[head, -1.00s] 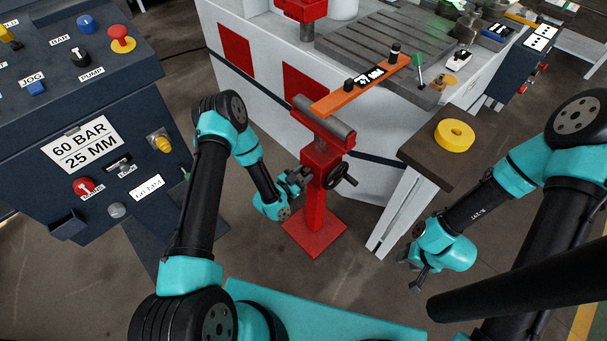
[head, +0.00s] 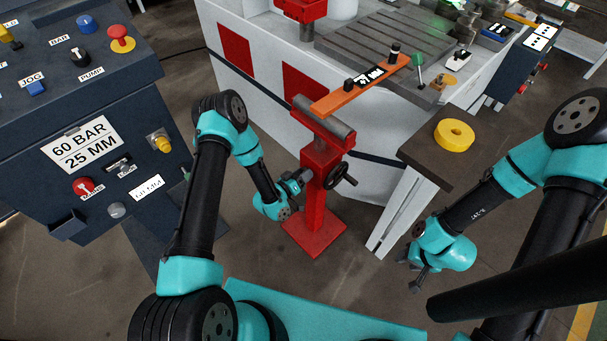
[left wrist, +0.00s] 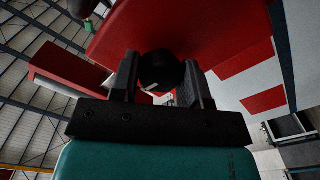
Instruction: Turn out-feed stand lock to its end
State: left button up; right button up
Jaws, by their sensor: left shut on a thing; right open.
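The red out-feed stand (head: 317,190) stands upright on its square base plate, with a roller on top and a black handwheel (head: 342,181) on its right side. My left gripper (head: 303,181) is at the left face of the stand's post. In the left wrist view the stand lock, a round black knob (left wrist: 161,71) with a light pointer line, sits between the fingers of my left gripper (left wrist: 163,85), which is shut on it. In the head view the knob is hidden by the gripper. My right gripper (head: 413,276) is open and empty, low at the right, apart from the stand.
An orange bar (head: 350,92) with a label lies above the stand's roller, reaching the machine table. A yellow ring (head: 454,135) lies on a dark-topped pedestal (head: 415,152) to the right. A control console (head: 60,110) stands at the left. Floor is clear before the stand.

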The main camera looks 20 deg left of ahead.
pick_arm(q)
jog(key=shift+n, duration=0.5)
jog(key=o, duration=0.9)
jog(key=shift+s+a, duration=0.1)
jog(key=v, duration=1.7)
jog(key=shift+a, duration=0.1)
jog(key=s+d+r+g+y, duration=0.1)
jog(key=s+g, duration=0.2)
jog(key=g, duration=0.2)
jog(key=s+d+r+g+y, duration=0.1)
jog(key=s+g+y, duration=0.1)
jog(key=s+g, duration=0.1)
jog(key=s+d+r+g+y, duration=0.1)
jog(key=s+g+y, duration=0.1)
jog(key=s+g, duration=0.2)
jog(key=shift+d+r+g, duration=0.1)
jog(key=shift+d+g, duration=0.1)
jog(key=shift+g, duration=0.45)
jog(key=shift+d+r+g, duration=0.1)
jog(key=shift+d+g, duration=0.1)
jog(key=shift+g, duration=0.45)
